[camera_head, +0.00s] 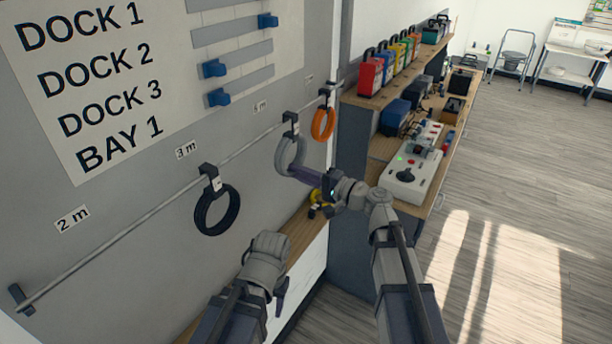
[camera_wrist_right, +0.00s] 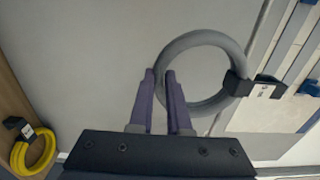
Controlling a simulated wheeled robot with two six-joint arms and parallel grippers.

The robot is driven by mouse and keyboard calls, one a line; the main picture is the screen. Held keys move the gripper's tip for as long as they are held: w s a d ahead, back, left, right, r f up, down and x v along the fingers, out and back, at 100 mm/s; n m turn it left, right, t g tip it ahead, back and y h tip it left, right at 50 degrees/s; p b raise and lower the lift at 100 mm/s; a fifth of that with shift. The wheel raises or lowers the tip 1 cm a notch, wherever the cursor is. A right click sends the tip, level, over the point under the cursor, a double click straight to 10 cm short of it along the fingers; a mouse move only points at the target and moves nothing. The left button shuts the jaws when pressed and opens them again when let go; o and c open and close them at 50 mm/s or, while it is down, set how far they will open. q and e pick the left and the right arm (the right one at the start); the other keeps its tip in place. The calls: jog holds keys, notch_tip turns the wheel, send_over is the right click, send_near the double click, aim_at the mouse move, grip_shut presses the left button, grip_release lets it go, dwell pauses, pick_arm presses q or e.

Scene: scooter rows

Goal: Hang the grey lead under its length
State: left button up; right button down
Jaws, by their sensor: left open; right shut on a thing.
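The grey lead (camera_head: 291,153) is a coiled ring with a black hook (camera_head: 290,124) and white tag at its top. The hook is at the wall rail (camera_head: 245,149), right of the third length label (camera_head: 260,106), whose number is too small to read surely; I cannot tell whether the rail bears it. My right gripper (camera_head: 296,172) is shut on the ring's lower side. In the right wrist view the ring (camera_wrist_right: 183,42) lies at the purple fingers (camera_wrist_right: 160,78), with its hook (camera_wrist_right: 238,83) on the far side. My left gripper (camera_head: 281,288) is open and empty, low before the wall.
A black lead (camera_head: 217,227) hangs right of the "3 m" label (camera_head: 186,150); an orange lead (camera_head: 323,123) hangs farther right. A "2 m" label (camera_head: 72,218) marks the bare left rail. A yellow lead (camera_wrist_right: 33,150) lies below. A workbench (camera_head: 376,145) with equipment stands at right.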

jog(key=shift+x, duration=1.7)
jog(key=shift+w+a+f+b, duration=0.1)
jog(key=shift+f+b, duration=0.15)
jog(key=shift+b, duration=0.05)
jog(key=shift+f+b, duration=0.75)
jog(key=c, duration=0.8)
grip_release()
